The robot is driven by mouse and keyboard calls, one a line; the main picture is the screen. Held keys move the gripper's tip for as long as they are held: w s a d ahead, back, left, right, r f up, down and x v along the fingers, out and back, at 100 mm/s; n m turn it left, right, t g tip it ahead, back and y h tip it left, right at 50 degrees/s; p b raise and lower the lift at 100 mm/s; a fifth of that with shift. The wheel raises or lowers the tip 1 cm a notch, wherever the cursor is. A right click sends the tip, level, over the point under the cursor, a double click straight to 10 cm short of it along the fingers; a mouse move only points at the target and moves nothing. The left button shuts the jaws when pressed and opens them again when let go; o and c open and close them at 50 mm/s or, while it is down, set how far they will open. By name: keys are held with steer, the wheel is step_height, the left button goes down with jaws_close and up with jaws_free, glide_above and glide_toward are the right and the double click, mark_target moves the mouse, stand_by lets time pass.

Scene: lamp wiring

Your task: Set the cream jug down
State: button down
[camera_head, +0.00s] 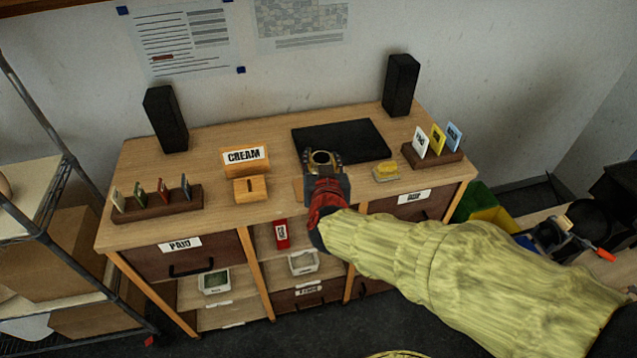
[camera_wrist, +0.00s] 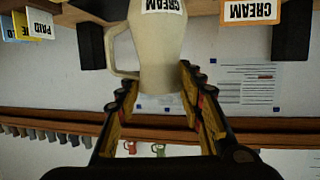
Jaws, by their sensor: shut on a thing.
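The cream jug is a pale, rounded jug with a side handle and a "CREAM" label. It fills the upper middle of the wrist view (camera_wrist: 155,50), upside down there, its base cut off. My gripper (camera_head: 322,172) is shut around it, one finger on each side, over the desk (camera_head: 215,225) in front of the dark pad (camera_head: 345,142).
A slotted wooden box (camera_head: 250,189) sits left of my gripper, and a yellow block on a small dish (camera_head: 386,171) sits close on its right. Card racks stand at left (camera_head: 158,203) and right (camera_head: 434,152). Two black speakers (camera_head: 165,119) (camera_head: 400,85) stand at the back.

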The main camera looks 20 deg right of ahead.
steer(key=w+d+f+b, duration=0.2)
steer(key=w+f+b, duration=0.3)
steer(key=w+f, duration=0.7)
steer(key=shift+w+d+f, duration=0.3)
steer(key=shift+w+d, duration=0.05)
steer(key=shift+w, duration=0.3)
steer(key=shift+f, duration=0.2)
steer(key=c, duration=1.2)
jaws_free()
steer(key=shift+o, duration=0.2)
steer(key=shift+r, duration=0.15)
